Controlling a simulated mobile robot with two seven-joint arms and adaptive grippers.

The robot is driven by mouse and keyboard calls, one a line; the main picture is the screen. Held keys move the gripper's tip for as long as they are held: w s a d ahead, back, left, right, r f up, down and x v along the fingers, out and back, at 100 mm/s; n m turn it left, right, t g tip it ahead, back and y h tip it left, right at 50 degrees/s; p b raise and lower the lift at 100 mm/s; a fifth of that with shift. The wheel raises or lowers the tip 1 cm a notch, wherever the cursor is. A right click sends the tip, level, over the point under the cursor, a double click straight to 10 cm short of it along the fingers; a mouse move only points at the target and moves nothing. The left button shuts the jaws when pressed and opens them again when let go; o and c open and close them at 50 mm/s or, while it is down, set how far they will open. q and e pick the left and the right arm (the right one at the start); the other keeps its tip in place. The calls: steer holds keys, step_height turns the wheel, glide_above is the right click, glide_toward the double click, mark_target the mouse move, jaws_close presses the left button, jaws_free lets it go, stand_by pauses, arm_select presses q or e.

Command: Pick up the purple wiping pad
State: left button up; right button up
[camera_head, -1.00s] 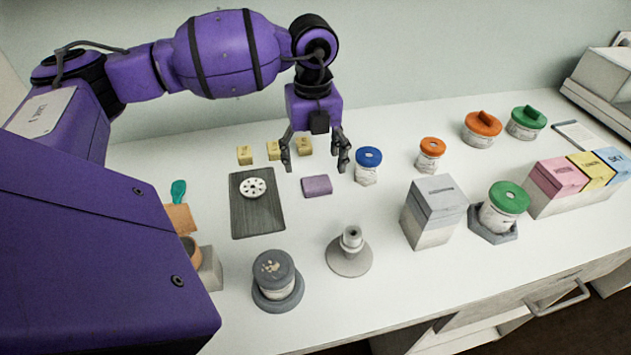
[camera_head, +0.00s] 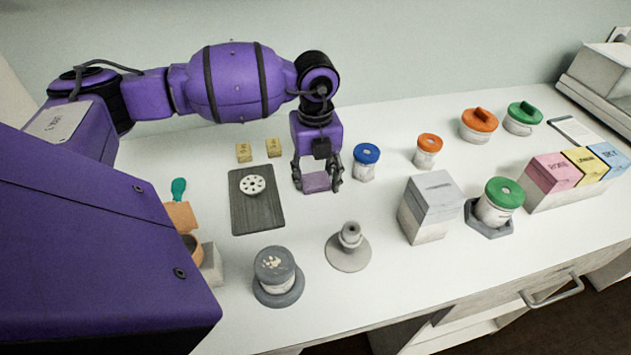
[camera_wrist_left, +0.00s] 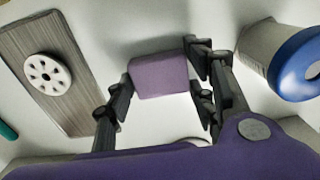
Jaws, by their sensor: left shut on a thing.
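The purple wiping pad (camera_head: 317,182) is a small flat purple block at table level, right of the dark board. My left gripper (camera_head: 318,184) has come down over it from above and is shut on it, a finger at each side. In the left wrist view the pad (camera_wrist_left: 160,76) sits between the fingers of the left gripper (camera_wrist_left: 158,84). I cannot tell whether the pad is off the table. My right gripper is not in view.
A dark board (camera_head: 257,208) with a white perforated disc (camera_head: 252,185) lies to the left. A blue-lidded jar (camera_head: 366,162) stands close on the right. Yellow blocks (camera_head: 244,152) sit behind. A grey stand (camera_head: 348,248) is in front, with clear table between.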

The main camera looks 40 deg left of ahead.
mark_target(315, 180)
arm_select(q)
steer(key=shift+r, duration=0.1)
steer(key=shift+r, duration=0.2)
steer(key=r, duration=0.3)
steer(key=shift+s+r, duration=0.1)
steer(key=shift+s, duration=0.1)
steer(key=s+d+r, duration=0.5)
steer(key=s+r, duration=0.4)
steer(key=s, duration=0.3)
steer(key=shift+s, duration=0.35)
steer(key=shift+o, duration=0.5)
steer(key=shift+r, duration=0.1)
steer(key=c, duration=0.3)
steer(key=shift+a+r, duration=0.1)
